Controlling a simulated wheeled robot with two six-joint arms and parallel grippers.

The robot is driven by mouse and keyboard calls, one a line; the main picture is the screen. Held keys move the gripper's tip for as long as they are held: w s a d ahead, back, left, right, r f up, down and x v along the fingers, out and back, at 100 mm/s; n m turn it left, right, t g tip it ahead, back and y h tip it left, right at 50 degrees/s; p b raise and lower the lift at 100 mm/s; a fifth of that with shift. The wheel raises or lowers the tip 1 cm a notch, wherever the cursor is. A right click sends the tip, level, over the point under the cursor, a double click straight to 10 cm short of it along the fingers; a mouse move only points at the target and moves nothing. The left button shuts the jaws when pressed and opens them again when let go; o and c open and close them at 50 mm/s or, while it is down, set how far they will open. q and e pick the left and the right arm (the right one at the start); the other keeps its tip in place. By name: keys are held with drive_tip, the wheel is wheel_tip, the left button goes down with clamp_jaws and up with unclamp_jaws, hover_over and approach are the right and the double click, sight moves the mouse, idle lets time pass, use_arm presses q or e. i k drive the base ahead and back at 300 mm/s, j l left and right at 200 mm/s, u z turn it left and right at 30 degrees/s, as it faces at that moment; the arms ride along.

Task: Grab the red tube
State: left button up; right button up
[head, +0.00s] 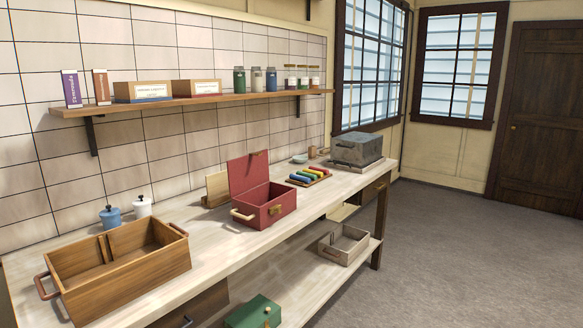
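A small row of coloured tubes lies on a wooden tray (316,181) on the workbench, just right of the open red box. The red tube (321,170) appears to be at the right end of the row, beyond yellow, green and blue ones. It is small in this view, so its exact shape is hard to tell. Neither of my grippers shows in the head view.
The red box (268,209) stands open, its lid raised, left of the tray. A grey metal box (357,149) stands behind right. A wooden divided crate (120,268) fills the near left bench. A shelf (200,101) with jars runs above.

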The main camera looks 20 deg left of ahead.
sight(326, 172)
drive_tip(key=i+j, duration=0.3)
drive_tip(key=i+j+u, duration=0.15)
drive_tip(key=i, duration=0.35)
drive_tip(key=i+j, duration=0.35)
drive_tip(key=i+u, duration=0.05)
drive_tip(key=i, duration=0.05)
